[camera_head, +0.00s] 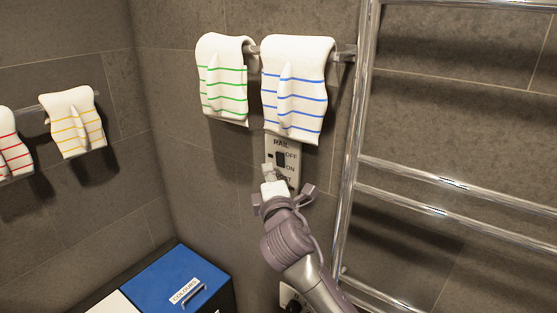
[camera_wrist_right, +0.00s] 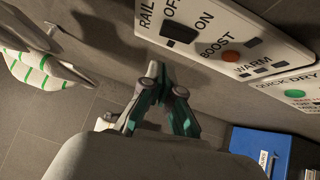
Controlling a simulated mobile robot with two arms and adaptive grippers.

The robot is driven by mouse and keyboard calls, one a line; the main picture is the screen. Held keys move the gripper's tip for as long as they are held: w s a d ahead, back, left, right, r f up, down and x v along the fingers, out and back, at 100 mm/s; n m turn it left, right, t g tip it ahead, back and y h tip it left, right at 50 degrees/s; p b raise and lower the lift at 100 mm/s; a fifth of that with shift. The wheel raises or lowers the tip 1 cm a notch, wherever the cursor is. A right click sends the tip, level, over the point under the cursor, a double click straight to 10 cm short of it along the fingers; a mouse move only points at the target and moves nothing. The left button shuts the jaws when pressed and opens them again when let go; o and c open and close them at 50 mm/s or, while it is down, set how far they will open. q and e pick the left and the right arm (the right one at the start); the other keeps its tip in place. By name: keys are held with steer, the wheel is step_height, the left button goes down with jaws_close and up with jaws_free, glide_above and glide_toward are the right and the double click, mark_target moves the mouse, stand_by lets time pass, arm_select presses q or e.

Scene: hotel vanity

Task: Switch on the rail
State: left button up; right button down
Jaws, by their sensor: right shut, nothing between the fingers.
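The pale control panel (camera_head: 287,178) marked RAIL is on the tiled wall below the blue-striped towel. Its dark switch (camera_head: 281,159) sits beside the OFF and ON labels; the switch also shows in the right wrist view (camera_wrist_right: 181,33). I cannot tell which way it is tipped. My right gripper (camera_head: 267,172) is shut and empty, in front of the panel and close to the switch, hiding part of the lower panel. In the wrist view its fingertips (camera_wrist_right: 155,69) are just off the panel's edge; contact is unclear. My left gripper is not in view.
A chrome ladder rail (camera_head: 349,165) stands to the right. Green-striped (camera_head: 222,85) and blue-striped (camera_head: 296,80) towels hang above. A blue box (camera_head: 165,285) stands lower left.

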mark_target(278, 156)
steer(key=w+d, duration=0.1)
steer(key=w, duration=0.1)
steer(key=w+d+p, duration=0.1)
steer(key=shift+d+r, duration=0.25)
steer(key=shift+d, duration=0.05)
steer(key=shift+a, duration=0.1)
steer(key=shift+w+d+r+p, duration=0.2)
steer(key=shift+r+p, duration=0.15)
steer(key=shift+p, duration=0.7)
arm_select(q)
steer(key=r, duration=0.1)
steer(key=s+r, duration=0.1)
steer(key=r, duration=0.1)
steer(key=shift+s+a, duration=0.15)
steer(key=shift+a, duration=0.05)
arm_select(e)
steer(key=shift+f, duration=0.25)
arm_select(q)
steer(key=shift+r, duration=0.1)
